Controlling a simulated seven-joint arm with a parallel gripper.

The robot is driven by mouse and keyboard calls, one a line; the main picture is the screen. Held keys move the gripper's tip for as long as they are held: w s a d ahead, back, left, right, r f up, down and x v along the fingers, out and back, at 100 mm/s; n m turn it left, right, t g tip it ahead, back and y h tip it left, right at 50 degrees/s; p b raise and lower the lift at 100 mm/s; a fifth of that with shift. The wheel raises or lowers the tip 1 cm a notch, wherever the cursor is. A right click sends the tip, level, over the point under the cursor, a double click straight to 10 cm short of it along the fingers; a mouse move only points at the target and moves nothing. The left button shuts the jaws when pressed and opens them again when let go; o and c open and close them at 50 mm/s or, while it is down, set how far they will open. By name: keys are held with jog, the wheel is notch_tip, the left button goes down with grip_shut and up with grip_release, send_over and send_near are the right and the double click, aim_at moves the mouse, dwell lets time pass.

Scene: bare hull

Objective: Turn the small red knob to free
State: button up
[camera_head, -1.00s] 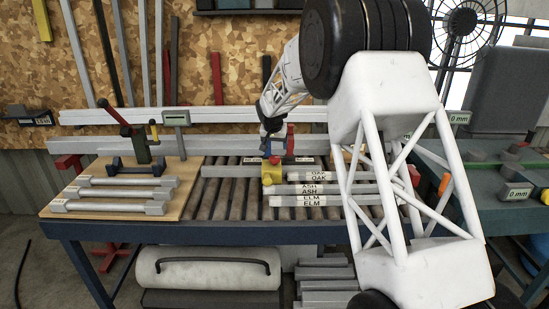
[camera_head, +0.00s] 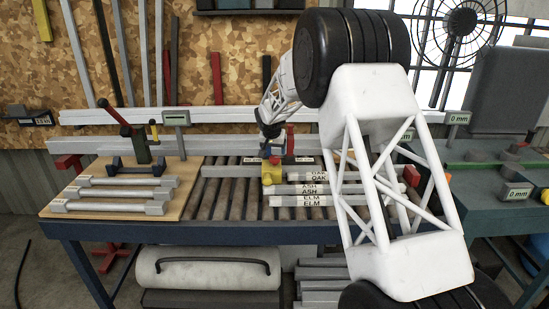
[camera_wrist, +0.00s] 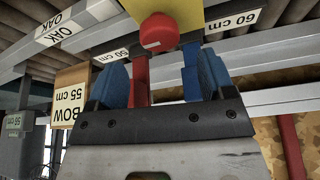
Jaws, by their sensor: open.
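The small red knob (camera_wrist: 157,33) sits on a yellow block (camera_wrist: 186,12) at the top of the wrist view. In the head view the yellow block (camera_head: 268,176) stands on the roller bench, and the knob shows as a small red spot (camera_head: 275,160) on it. My gripper (camera_wrist: 158,62) has two blue fingers spread apart with nothing held between them. The knob lies just beyond the fingertips, roughly in line with the gap, and looks untouched. In the head view my gripper (camera_head: 270,150) hangs close behind the block. Any marking for free cannot be made out.
Labelled OAK, ASH and ELM bars (camera_head: 310,189) lie right of the block. A wooden board (camera_head: 125,193) with grey bars and a green lever tool is at left. Grey rails (camera_head: 100,117) run behind. A BOW 55 cm block (camera_wrist: 72,95) is left in the wrist view.

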aim_at(275, 157)
jog(key=shift+x, duration=2.6)
jog(key=shift+c, duration=0.3)
jog(key=c, duration=0.9)
